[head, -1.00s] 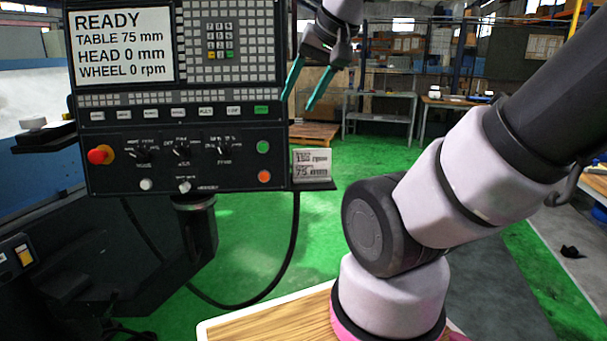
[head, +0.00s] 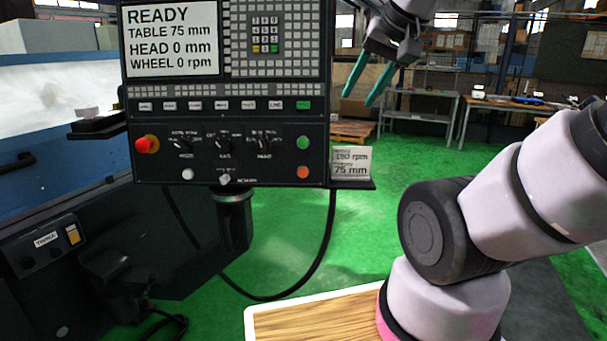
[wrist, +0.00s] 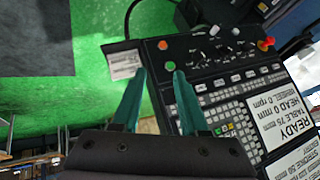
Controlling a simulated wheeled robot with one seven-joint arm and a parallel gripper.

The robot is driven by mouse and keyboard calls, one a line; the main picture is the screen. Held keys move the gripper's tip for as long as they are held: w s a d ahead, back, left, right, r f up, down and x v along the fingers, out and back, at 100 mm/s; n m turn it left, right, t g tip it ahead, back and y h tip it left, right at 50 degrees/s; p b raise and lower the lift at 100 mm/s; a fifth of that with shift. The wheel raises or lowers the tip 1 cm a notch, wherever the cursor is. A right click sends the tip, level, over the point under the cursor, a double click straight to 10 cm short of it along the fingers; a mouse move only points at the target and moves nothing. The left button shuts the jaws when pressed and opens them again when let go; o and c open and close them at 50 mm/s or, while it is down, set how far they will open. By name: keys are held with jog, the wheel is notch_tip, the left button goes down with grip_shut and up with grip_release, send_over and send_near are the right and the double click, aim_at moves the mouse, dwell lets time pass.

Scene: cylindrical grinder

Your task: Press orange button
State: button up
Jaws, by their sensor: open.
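The orange button (head: 303,172) is a small round button at the lower right of the black control panel (head: 270,140). A green button (head: 303,143) sits above it. My gripper (head: 357,92) is open and empty, with teal fingers, to the upper right of the panel and apart from the orange button in the head view. In the wrist view, the orange button (wrist: 163,45) shows beyond the fingertips, and the green button (wrist: 170,66) is close by the tip of the right finger. My gripper (wrist: 160,72) has a clear gap between its fingers there.
A red knob (head: 146,144) sticks out at the panel's left. A small card (head: 351,161) stands on a ledge right of the buttons. The screen (head: 172,38) reads READY. A cable hangs below the panel. Green floor (head: 350,220) is open to the right.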

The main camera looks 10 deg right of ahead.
grip_shut()
dwell(1.5)
